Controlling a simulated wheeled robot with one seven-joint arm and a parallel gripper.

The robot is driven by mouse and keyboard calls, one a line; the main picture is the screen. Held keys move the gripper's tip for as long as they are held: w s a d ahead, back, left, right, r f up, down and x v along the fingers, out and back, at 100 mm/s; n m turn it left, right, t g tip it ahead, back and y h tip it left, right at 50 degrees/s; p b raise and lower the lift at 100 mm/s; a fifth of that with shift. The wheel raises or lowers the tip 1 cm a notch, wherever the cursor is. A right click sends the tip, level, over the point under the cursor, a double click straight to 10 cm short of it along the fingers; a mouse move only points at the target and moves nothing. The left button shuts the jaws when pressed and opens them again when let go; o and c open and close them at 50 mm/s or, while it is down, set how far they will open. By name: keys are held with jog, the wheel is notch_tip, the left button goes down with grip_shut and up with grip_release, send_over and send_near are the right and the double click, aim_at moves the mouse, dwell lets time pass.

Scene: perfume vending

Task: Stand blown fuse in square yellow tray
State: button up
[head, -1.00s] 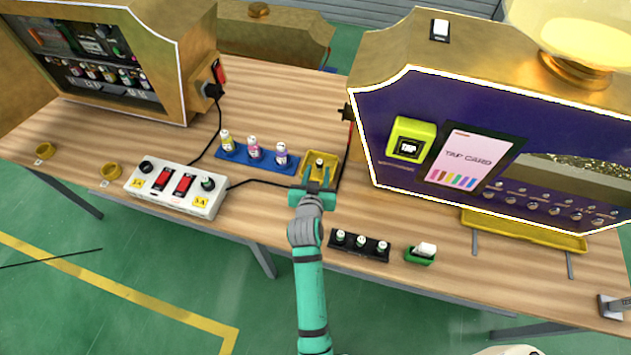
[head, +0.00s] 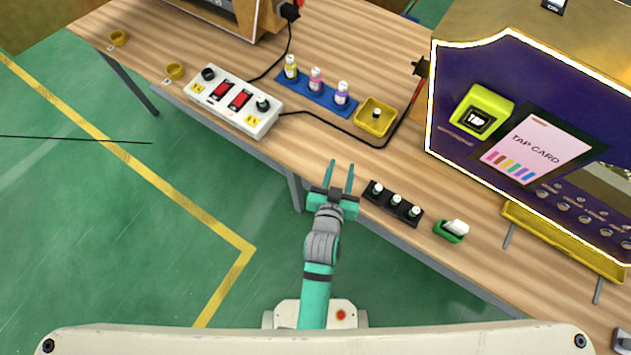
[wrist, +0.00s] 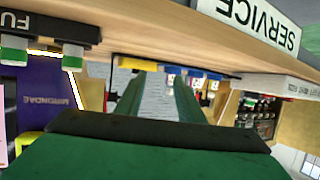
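The square yellow tray (head: 361,123) sits on the table right of the blue bottle rack. A small pale-topped fuse (head: 376,112) stands upright inside it, apart from my gripper. My gripper (head: 341,166) is open and empty, with its two fingers spread, by the table's front edge and short of the tray. In the wrist view, the tray (wrist: 137,64) shows beyond the fingers; its inside is hidden there.
A white switch box (head: 233,100), blue rack (head: 317,93) with three bottles and purple machine (head: 450,140) surround the tray.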

jog(key=s+a+r+n+y, duration=0.1)
jog(key=s+a+r, duration=0.1)
jog(key=s, duration=0.6)
jog(key=s+a+r+n+t+y, duration=0.1)
jog(key=s+a+r, duration=0.2)
jog(key=s, duration=0.5)
jog(key=s+a+r+n+t+y, duration=0.1)
jog(key=s+r, duration=0.3)
jog(key=s, duration=0.4)
jog(key=shift+s+a+y, duration=0.3)
jog(key=shift+s+a, duration=0.1)
jog(key=shift+a, duration=0.35)
